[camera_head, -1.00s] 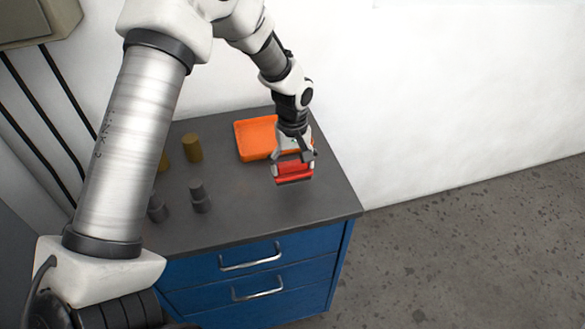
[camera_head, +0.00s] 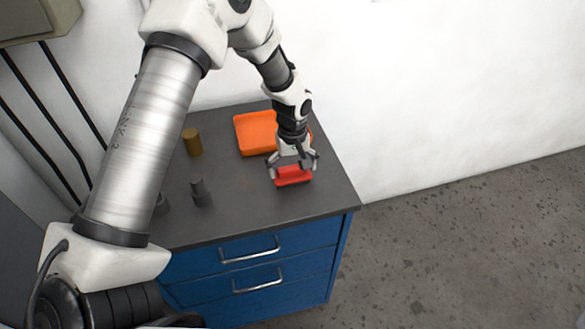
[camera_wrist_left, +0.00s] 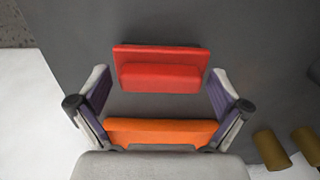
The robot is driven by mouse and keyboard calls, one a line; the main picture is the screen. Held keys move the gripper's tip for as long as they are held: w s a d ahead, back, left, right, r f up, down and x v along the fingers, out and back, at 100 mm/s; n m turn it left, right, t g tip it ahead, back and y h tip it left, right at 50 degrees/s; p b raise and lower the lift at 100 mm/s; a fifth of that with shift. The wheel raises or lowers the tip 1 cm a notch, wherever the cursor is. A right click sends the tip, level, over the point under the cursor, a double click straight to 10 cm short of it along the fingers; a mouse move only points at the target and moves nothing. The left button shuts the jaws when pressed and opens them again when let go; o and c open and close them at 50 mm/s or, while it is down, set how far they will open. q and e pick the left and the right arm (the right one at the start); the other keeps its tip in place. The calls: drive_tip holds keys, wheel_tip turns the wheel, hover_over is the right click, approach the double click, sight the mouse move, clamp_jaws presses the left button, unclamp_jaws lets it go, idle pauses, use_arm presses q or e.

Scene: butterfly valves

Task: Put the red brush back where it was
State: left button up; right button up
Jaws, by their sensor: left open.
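The red brush (camera_head: 293,177) appears to rest on the dark cabinet top, just in front of the orange tray (camera_head: 252,134). My left gripper (camera_head: 294,167) is open above it, its fingers spread to either side of the brush. In the left wrist view the red brush (camera_wrist_left: 160,72) lies between and a little beyond the open fingertips (camera_wrist_left: 158,80), with gaps on both sides. The orange tray's edge (camera_wrist_left: 160,130) shows behind the fingers there. The bristles are not clearly seen. My right gripper is not in view.
A brass cylinder (camera_head: 192,142) and a grey stepped part (camera_head: 201,192) stand left on the blue drawer cabinet (camera_head: 262,270); another grey part is partly hidden by my arm. The cabinet top's right and front edges are near the brush. A white wall stands behind.

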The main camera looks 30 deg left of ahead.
sight(292, 168)
use_arm(q)
drive_tip(key=shift+r, duration=0.45)
wheel_tip(292, 168, up, 11)
drive_tip(key=b, duration=0.2)
drive_tip(key=shift+r+b, duration=0.15)
drive_tip(key=shift+b, duration=0.2)
